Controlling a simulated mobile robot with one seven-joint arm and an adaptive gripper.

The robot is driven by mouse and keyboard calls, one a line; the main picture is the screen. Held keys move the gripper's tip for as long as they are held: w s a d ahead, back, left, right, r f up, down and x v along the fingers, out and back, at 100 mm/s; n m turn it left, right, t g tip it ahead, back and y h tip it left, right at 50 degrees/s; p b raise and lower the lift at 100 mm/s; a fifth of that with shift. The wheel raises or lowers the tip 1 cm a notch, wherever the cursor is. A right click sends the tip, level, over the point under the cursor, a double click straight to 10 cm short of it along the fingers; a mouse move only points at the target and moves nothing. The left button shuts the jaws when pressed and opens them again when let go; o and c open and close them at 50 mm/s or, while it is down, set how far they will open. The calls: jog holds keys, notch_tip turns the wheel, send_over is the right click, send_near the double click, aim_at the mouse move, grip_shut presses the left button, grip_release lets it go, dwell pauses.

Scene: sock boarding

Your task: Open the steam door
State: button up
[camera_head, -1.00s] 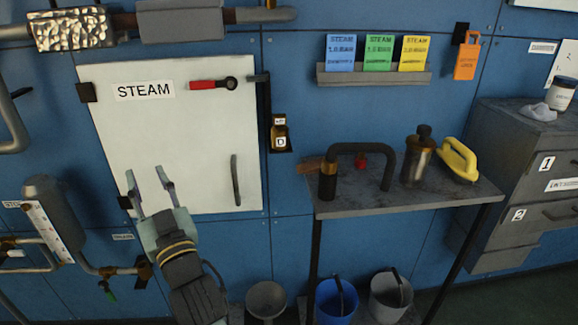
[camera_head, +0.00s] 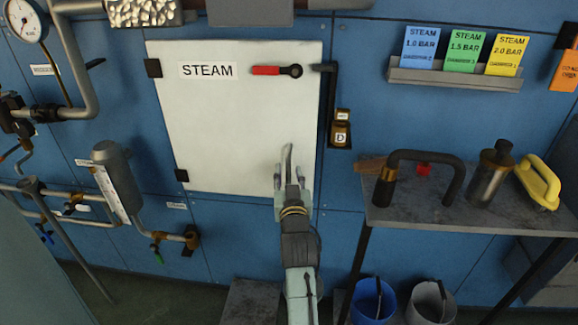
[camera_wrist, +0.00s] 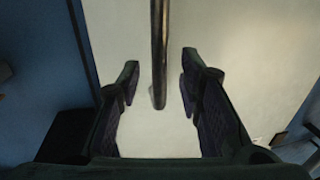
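The white steam door (camera_head: 220,130) is closed against the blue wall, with a STEAM label and hinges at its left edge. A red-handled lever (camera_head: 276,70) lies horizontal near its top right. The door's dark vertical bar handle (camera_head: 288,158) is at the lower right, partly hidden by my gripper (camera_head: 290,178). In the wrist view the handle (camera_wrist: 159,50) runs down between the two fingers of my gripper (camera_wrist: 160,85). The fingers are open, with a gap on either side of the bar. Whether the bar is deep between the fingertips is hard to tell.
A grey shelf (camera_head: 470,214) with a black curved-handled tool (camera_head: 425,157) and a yellow iron-like object (camera_head: 538,180) stands right of the door. A small bottle (camera_head: 341,130) sits on a wall bracket beside the door. Pipes and a gauge (camera_head: 23,20) are at the left.

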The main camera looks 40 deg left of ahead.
jog(key=shift+x, duration=1.25)
jog(key=shift+c, duration=0.4)
grip_shut()
